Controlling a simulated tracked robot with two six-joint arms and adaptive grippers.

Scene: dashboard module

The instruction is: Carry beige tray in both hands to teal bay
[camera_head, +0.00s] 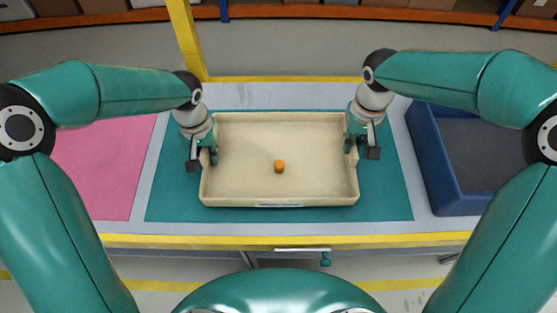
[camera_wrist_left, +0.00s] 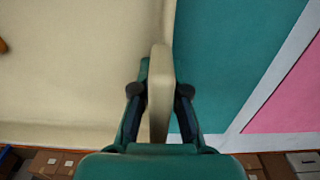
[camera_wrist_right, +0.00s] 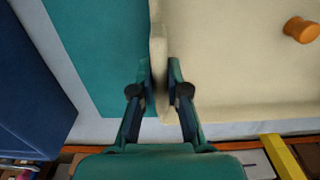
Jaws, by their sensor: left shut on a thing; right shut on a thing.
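The beige tray (camera_head: 240,140) is over the teal bay (camera_head: 385,190) in the middle of the bench and looks level. An orange cylinder (camera_head: 280,166) stands inside it, right of centre towards the front. My left gripper (camera_head: 207,156) is shut on the tray's left wall; the left wrist view shows that wall (camera_wrist_left: 160,95) between the fingers. My right gripper (camera_head: 357,146) is shut on the right wall (camera_wrist_right: 158,60), between its fingers in the right wrist view. I cannot tell whether the tray's underside touches the bay.
A pink mat (camera_head: 105,170) lies left of the teal bay. A blue open bin (camera_head: 435,170) stands to the right. A yellow post (camera_head: 186,40) rises behind the bench, and shelves with boxes (camera_head: 330,10) line the back. Yellow edging (camera_head: 300,241) runs along the front.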

